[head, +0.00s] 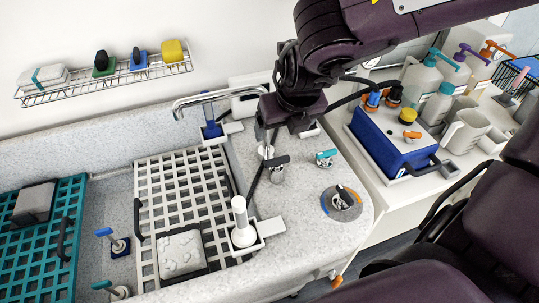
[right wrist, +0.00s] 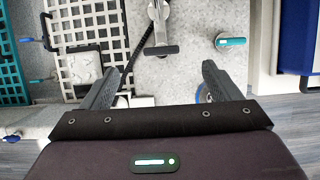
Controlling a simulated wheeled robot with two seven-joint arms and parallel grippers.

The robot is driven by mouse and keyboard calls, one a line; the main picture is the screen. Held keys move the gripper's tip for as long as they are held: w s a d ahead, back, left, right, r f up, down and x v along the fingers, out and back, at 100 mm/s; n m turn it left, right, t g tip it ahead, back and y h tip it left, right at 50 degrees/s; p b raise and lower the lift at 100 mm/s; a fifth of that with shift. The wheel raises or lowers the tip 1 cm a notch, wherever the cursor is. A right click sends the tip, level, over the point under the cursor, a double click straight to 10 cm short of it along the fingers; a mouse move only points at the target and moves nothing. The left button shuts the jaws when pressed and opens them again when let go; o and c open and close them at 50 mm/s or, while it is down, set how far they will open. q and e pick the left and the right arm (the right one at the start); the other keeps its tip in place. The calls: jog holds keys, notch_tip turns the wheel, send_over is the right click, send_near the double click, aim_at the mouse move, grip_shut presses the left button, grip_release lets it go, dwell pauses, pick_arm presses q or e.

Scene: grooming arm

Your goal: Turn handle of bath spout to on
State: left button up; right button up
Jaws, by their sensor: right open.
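A chrome spout (head: 220,97) arches over the back of the grey speckled tub ledge. A black lever handle on a metal base (head: 278,166) stands on the ledge below my right gripper; it also shows in the right wrist view (right wrist: 160,50), its bar lying crosswise. I cannot tell for certain that this lever belongs to the spout. A teal-handled valve (head: 325,157) stands to its right, also in the right wrist view (right wrist: 232,42). My right gripper (head: 285,128) is open and empty above the ledge, its fingers (right wrist: 158,84) spread apart. My left gripper is not in view.
A black-handled round dial (head: 341,198) sits near the ledge's right edge. A white bottle-like fixture (head: 241,215) stands beside the white grate (head: 180,180). A black hose hangs close to the right gripper. A blue box (head: 395,145) and bottles are on the right counter.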

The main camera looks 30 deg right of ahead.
jog(key=b, duration=0.4)
send_near(277, 159)
jog(key=x, duration=0.7)
jog(key=shift+w+f+p, duration=0.1)
jog(key=shift+f+p, duration=0.05)
jog(key=shift+p, duration=0.25)
jog(key=shift+w+d+f, duration=0.1)
jog(key=shift+w+f, duration=0.05)
jog(key=shift+f, duration=0.4)
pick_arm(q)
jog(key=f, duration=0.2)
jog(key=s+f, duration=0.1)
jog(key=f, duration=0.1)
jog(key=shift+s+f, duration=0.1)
pick_arm(e)
jog(key=shift+c, duration=0.4)
